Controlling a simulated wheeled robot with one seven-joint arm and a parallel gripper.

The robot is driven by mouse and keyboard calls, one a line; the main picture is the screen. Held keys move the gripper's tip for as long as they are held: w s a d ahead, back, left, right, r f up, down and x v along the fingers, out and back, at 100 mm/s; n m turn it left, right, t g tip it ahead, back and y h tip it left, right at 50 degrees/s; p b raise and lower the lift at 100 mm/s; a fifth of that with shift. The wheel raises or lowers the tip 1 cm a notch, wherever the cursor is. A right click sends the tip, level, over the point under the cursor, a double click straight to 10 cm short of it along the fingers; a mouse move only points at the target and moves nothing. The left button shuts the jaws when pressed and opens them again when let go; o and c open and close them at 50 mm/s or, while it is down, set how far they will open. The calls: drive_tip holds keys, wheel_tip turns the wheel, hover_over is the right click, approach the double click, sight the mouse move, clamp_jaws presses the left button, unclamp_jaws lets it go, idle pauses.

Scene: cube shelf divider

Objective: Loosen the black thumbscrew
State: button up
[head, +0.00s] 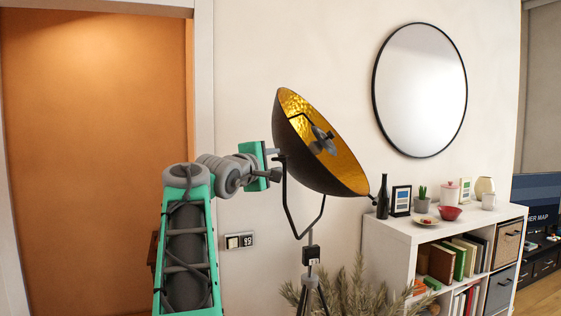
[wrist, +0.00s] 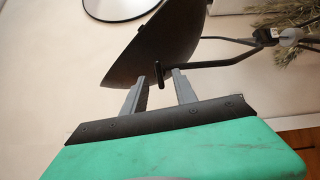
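The black thumbscrew (wrist: 161,76) shows in the wrist view as a short dark bar beside the lamp's dish, where the bracket arm meets it. My gripper (wrist: 158,78) is open, with one grey finger on each side of the thumbscrew. A gap seems to show on both sides; I cannot tell its depth between the fingers. In the head view my gripper (head: 276,153) reaches the left side of the lamp's dish (head: 300,165), which is black outside and gold inside. The thumbscrew is not clearly visible there.
The dish hangs in a U-shaped bracket (head: 290,215) on a thin stand (head: 310,258). A dry plant (head: 350,290) is at its foot. A white shelf (head: 400,232) with books and ornaments stands right.

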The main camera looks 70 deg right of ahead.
sight(280, 159)
drive_tip(key=shift+m, duration=1.1)
drive_tip(key=shift+d+r, duration=0.15)
drive_tip(key=shift+d, duration=0.3)
drive_tip(key=shift+d+p, duration=0.7)
drive_tip(key=shift+d, duration=0.15)
clamp_jaws()
